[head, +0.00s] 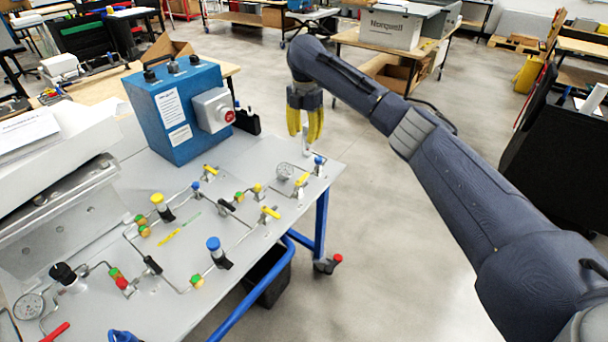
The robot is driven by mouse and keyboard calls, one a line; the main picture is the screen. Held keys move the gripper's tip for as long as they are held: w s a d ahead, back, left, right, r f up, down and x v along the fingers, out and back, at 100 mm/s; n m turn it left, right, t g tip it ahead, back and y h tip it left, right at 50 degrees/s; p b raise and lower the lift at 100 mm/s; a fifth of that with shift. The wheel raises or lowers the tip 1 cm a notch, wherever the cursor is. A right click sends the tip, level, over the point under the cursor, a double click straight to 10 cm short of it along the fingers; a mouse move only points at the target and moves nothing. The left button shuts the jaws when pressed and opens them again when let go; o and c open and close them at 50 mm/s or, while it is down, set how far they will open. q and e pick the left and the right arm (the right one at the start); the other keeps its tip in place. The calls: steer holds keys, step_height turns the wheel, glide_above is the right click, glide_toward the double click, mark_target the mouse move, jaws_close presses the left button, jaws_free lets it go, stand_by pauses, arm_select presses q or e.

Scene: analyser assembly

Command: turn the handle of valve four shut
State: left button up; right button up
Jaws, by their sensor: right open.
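My right gripper (305,136) points down with its yellow fingers apart and empty. It shows above the far right corner of the grey panel table, beyond the pressure gauge. Valves with yellow handles stand on the panel: one near the right edge (301,181), one nearer me (270,213) and one further back (210,171). No number is readable, so I cannot tell which is valve four. The gripper is apart from all these handles in the picture. My left gripper is not in view.
The grey panel table (220,262) carries thin tubing, fittings and upright knobs, including a blue-topped one (214,246) and a yellow-topped one (160,204). A blue box (172,125) with a red button stands at the back. Open floor (400,240) lies right of the table.

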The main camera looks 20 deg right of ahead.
mark_target(305, 176)
step_height(305, 176, down, 17)
steer(key=shift+r, duration=0.1)
stand_by(0.5)
jaws_close()
stand_by(0.4)
